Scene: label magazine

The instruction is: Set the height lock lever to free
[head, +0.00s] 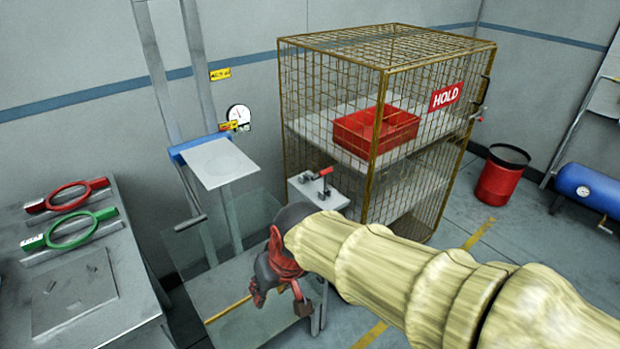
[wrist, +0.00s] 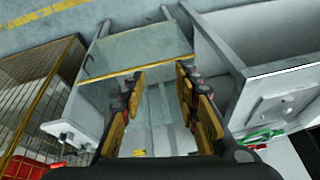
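A lever with a red handle (head: 318,173) stands on a grey box (head: 330,197) beside the cage. A small red-and-black part on a pale box (wrist: 68,140) shows at the left of the wrist view. A grey bar handle (head: 190,222) juts out below the white plate (head: 218,162). No lever label is readable, so I cannot tell which one is the height lock. My gripper (head: 278,268) is in front of the glass-guarded stand, below the red-handled lever. In the wrist view my gripper (wrist: 160,98) has its fingers wide apart with nothing between them.
A glass guard (wrist: 135,52) with a yellow edge lies ahead of the fingers. A wire cage (head: 420,165) marked HOLD holds a red tray (head: 362,133). A bench (head: 95,320) at left carries a red ring (head: 68,195) and a green ring (head: 72,230). A dial (head: 238,114) hangs on the wall.

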